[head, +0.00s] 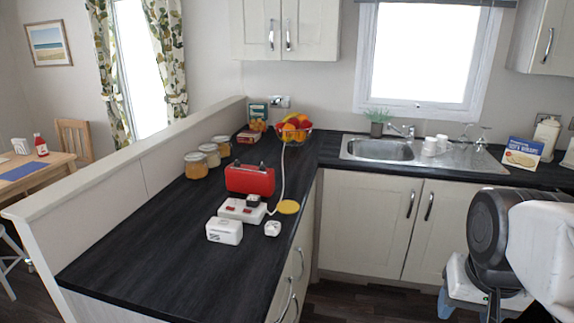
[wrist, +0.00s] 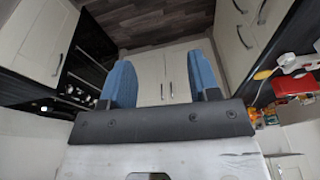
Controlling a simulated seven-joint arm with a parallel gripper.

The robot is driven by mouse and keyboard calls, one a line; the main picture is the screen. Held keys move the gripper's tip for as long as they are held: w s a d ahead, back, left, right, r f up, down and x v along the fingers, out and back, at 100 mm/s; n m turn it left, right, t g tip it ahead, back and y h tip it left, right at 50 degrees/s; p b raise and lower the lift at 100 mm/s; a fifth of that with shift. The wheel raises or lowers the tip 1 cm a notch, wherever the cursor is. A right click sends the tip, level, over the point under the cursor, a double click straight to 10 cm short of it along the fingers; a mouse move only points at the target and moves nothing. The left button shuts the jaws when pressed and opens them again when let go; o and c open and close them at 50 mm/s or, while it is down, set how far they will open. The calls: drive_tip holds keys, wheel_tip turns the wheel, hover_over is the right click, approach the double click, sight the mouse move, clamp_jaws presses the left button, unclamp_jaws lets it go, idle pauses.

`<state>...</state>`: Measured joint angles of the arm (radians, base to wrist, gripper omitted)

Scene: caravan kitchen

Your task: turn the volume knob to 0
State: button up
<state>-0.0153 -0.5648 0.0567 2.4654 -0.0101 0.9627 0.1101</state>
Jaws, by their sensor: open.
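A red radio-like box (head: 250,180) with a handle on top stands on the dark counter in the head view. Its volume knob is too small to make out. What looks like the same red box shows tilted at the right edge of the wrist view (wrist: 294,84). My gripper (wrist: 162,72) is open and empty in the wrist view, its two blue fingers wide apart. In the head view my arm is at the lower right, over the floor and well away from the red box. A blue finger shows low there, and the rest is partly hidden.
A white power strip (head: 240,211), a white box (head: 224,231), a small white plug-like block (head: 272,228) and a yellow disc (head: 288,207) lie in front of the red box. Several jars (head: 196,165) stand behind it on the left. The near counter (head: 150,265) is clear.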

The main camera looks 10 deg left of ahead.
drive_tip(key=w+a+r+m, duration=0.2)
drive_tip(key=w+a+r, duration=0.2)
drive_tip(key=w, duration=0.6)
drive_tip(key=w+a+r+m+g, duration=0.15)
drive_tip(key=w+a+r, duration=0.25)
drive_tip(key=w, duration=0.6)
drive_tip(key=w+a+r+m+t, duration=0.1)
drive_tip(key=w+a+r+m, duration=0.25)
drive_tip(key=w, duration=0.65)
drive_tip(key=m+g, duration=0.2)
drive_tip(key=m, duration=0.8)
hover_over(262, 164)
drive_tip(key=f, duration=1.5)
drive_tip(key=shift+w, duration=0.25)
drive_tip(key=shift+f, duration=0.15)
drive_tip(key=shift+f, duration=3.75)
drive_tip(key=shift+c, duration=0.2)
